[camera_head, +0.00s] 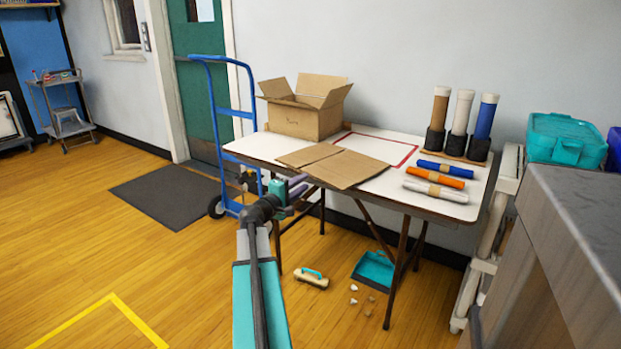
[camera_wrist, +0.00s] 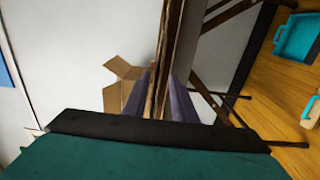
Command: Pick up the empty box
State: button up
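An open cardboard box (camera_head: 305,122) stands upright on the back left of the white table (camera_head: 262,148), flaps spread. Its inside is mostly hidden in the head view. It also shows in the wrist view (camera_wrist: 112,97), partly behind a finger. A flattened cardboard sheet (camera_head: 345,168) lies at the table's front edge. My gripper (camera_head: 298,182) is at that front edge, beside the sheet and apart from the open box. In the wrist view my gripper (camera_wrist: 160,98) has its fingers apart, with the edge of the sheet and table seen between them. Contact cannot be told.
Several tubes (camera_head: 462,115) stand at the table's back right, and rolls (camera_head: 436,177) lie before them. A blue hand truck (camera_head: 252,120) stands left of the table. A brush (camera_head: 311,278) and a dustpan (camera_head: 373,270) lie on the floor. The floor at left is mostly clear.

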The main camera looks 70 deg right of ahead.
aim_at(310, 172)
jog(key=shift+b+x, duration=0.4)
jog(key=shift+x, duration=2.3)
grip_shut()
jog(key=shift+f, duration=0.1)
jog(key=shift+r+p, duration=0.6)
jog(key=shift+r, duration=0.75)
jog(key=shift+a, duration=0.1)
